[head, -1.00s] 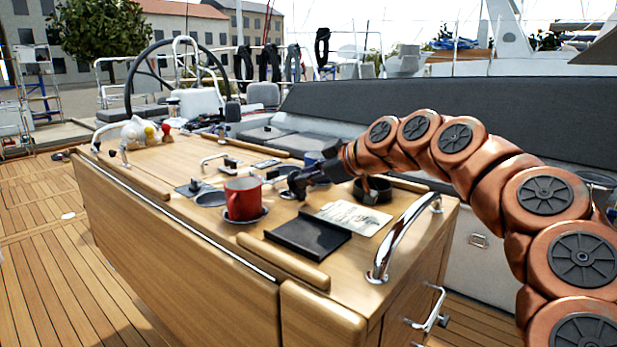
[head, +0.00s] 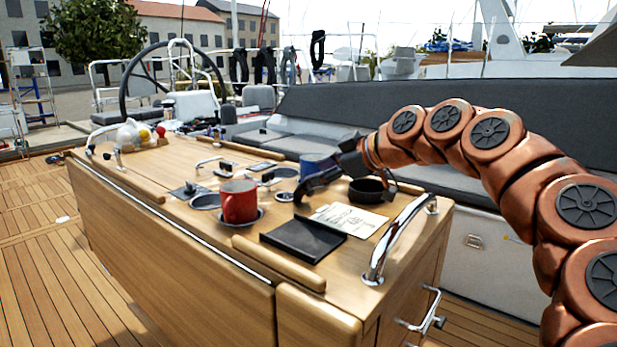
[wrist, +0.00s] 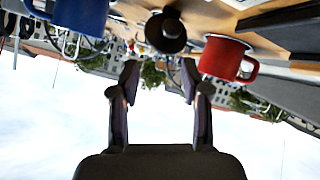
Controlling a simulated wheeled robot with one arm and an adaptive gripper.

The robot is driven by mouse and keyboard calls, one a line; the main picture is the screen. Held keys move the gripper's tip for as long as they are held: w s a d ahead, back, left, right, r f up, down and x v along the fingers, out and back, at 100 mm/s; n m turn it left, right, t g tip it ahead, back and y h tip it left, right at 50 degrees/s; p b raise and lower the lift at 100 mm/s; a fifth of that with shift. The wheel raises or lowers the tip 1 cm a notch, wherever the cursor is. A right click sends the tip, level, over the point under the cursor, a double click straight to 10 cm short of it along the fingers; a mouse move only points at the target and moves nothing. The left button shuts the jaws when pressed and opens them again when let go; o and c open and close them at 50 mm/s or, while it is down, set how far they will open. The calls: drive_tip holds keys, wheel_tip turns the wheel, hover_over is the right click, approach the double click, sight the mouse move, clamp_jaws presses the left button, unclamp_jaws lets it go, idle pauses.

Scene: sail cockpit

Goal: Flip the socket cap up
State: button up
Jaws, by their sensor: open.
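My gripper (head: 303,187) is open and empty above the wooden console top, right of the red mug. In the wrist view, its two fingertips (wrist: 160,76) are apart with nothing between them. A dark round fitting with a grey centre (wrist: 165,32) lies beyond them, between the mugs; it looks like the socket and cap, but I cannot tell the cap's position. In the head view, a small round metal disc (head: 284,197) lies just left of the fingers, with a small dark fitting (head: 267,180) behind it. I cannot tell which is the socket.
The red mug (head: 239,202) stands on a saucer; the blue mug (head: 312,165) is behind my gripper. A black tray (head: 303,239), a paper (head: 350,220) and a dark round holder (head: 370,190) are nearby. A chrome rail (head: 398,238) rises at the right edge.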

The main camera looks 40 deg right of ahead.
drive_tip(key=v, duration=0.6)
drive_tip(key=shift+s, duration=0.3)
drive_tip(key=shift+r, duration=0.1)
